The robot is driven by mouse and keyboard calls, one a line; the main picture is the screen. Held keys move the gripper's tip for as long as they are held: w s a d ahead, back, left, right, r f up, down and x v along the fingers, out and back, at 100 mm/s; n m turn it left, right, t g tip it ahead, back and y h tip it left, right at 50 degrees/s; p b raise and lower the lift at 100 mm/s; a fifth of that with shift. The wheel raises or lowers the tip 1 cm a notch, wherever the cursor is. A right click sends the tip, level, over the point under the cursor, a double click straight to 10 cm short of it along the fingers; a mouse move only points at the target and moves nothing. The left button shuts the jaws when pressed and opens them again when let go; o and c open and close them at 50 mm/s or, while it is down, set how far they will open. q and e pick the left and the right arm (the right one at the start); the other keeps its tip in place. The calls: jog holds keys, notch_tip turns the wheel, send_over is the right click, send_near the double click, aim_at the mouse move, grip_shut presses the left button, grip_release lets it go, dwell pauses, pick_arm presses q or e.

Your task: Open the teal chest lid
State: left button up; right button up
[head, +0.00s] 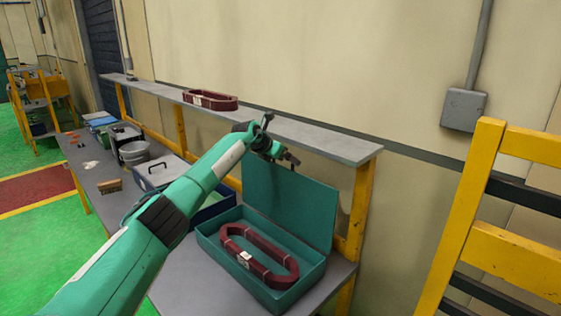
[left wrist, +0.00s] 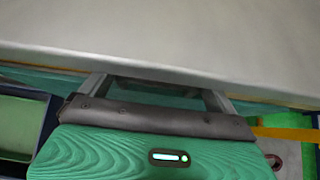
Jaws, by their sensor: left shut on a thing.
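The teal chest (head: 213,243) stands on the grey workbench, with its lid (head: 292,207) raised roughly upright at the back. A dark red oval coil (head: 287,261) with a white label lies inside the chest. My left gripper (head: 290,160) is at the lid's top edge and is shut on the lid. In the left wrist view its fingers (left wrist: 155,90) reach a thin teal strip; the exact contact is hidden. My right gripper is in neither view.
A grey shelf (head: 330,142) runs behind and above the lid, close to my left gripper. Another red coil (head: 210,100) lies on it. A toolbox (head: 155,172) and a bucket (head: 134,154) stand left. A yellow rack (head: 500,250) is at right.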

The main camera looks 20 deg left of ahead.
pick_arm(q)
jog(key=shift+w+d+r, duration=0.15)
jog(key=shift+w, duration=0.3)
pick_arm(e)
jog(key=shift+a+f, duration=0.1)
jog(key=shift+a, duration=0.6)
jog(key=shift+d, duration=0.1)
pick_arm(q)
jog(key=o, duration=1)
jog(key=shift+o, duration=0.2)
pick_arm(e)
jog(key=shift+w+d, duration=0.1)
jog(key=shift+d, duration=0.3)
pick_arm(q)
jog(key=shift+s+a+r+b, duration=0.2)
jog(key=shift+s+a+b, duration=0.05)
jog(key=shift+s+b, duration=0.15)
jog(key=b+v, duration=0.4)
jog(key=v, duration=0.8)
jog(key=shift+s+r, duration=0.25)
jog(key=shift+r, duration=0.05)
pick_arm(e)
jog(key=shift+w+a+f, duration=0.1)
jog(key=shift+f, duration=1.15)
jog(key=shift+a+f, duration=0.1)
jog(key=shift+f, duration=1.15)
